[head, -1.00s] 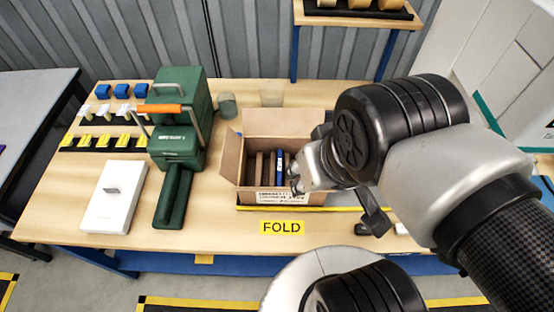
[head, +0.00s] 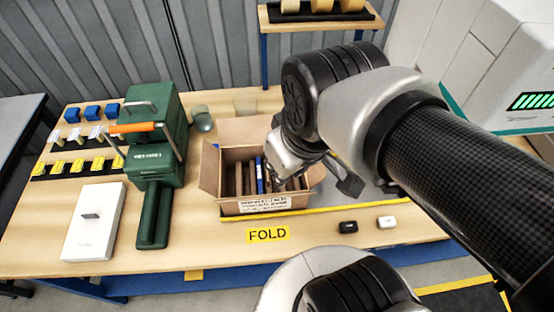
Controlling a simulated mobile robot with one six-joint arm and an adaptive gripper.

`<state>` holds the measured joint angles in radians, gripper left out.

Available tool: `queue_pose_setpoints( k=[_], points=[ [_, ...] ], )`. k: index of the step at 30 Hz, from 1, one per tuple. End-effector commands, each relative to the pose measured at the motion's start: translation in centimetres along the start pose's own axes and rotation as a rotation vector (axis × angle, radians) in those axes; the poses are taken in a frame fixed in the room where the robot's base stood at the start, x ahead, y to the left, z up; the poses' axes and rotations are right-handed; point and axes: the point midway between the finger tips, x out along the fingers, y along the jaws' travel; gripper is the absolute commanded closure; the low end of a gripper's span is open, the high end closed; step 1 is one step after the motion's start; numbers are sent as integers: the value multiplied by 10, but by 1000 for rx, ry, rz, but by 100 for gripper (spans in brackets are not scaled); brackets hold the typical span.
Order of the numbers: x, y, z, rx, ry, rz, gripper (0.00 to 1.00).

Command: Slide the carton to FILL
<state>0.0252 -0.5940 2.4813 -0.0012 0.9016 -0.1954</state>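In the head view an open brown carton (head: 221,187) stands on the wooden table, behind the yellow FOLD label (head: 268,235). Its flaps are spread, and it holds several brown items and a blue one standing on edge. A printed label is on its front wall. My gripper (head: 284,176) is over the right part of the carton, with my arm coming in from the right. The fingertips are partly hidden by the gripper body, so I cannot tell whether they are open or touching the carton. No FILL label shows in this view.
A green press (head: 155,160) with an orange handle stands left of the carton. A white box (head: 93,222) lies at the front left. Blue, white and yellow pieces sit in rows behind it. A yellow strip (head: 350,208) and two small cases (head: 347,227) are right of the label.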

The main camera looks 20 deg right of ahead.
Motion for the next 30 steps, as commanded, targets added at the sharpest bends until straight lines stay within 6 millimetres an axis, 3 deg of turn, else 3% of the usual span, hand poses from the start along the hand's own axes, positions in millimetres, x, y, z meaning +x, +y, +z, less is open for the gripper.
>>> queue_pose_setpoints(
  k=[6,13,18,21,30],
  points=[
    [48,26,-49,-347,-125,-36,98],
    [127,54,-80,-723,-222,-127,100],
    [182,70,-84,-941,-261,-202,100],
    [203,75,-83,-1021,-270,-232,100],
    [234,76,-74,-1076,-275,-253,100]
  ],
)
